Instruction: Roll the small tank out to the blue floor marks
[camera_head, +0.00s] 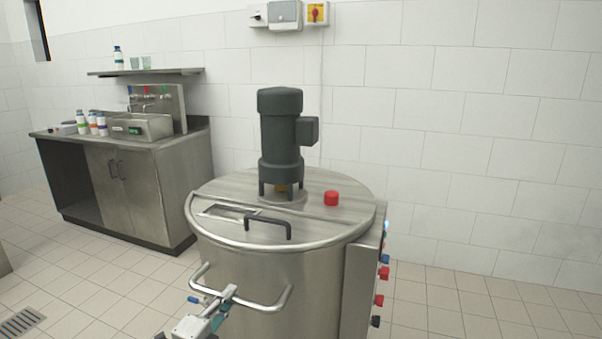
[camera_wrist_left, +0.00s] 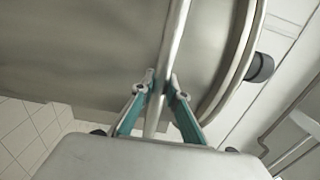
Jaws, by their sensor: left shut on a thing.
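The small tank (camera_head: 275,255) is a round steel vessel with a flat lid, a dark motor (camera_head: 281,135) on top, a black lid handle (camera_head: 267,226) and a red knob (camera_head: 331,198). A curved steel push bar (camera_head: 245,300) runs across its front. My left gripper (camera_head: 226,297) is at the left part of this bar. In the left wrist view my left gripper (camera_wrist_left: 161,88) is shut on the bar (camera_wrist_left: 172,60), with a teal finger on each side. The blue floor marks are not in view. My right gripper is not in view.
A steel sink cabinet (camera_head: 130,185) with bottles (camera_head: 92,122) stands at the back left. A floor drain (camera_head: 20,322) lies at the lower left. The tank stands near the tiled back wall. Tiled floor is clear on the left and right.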

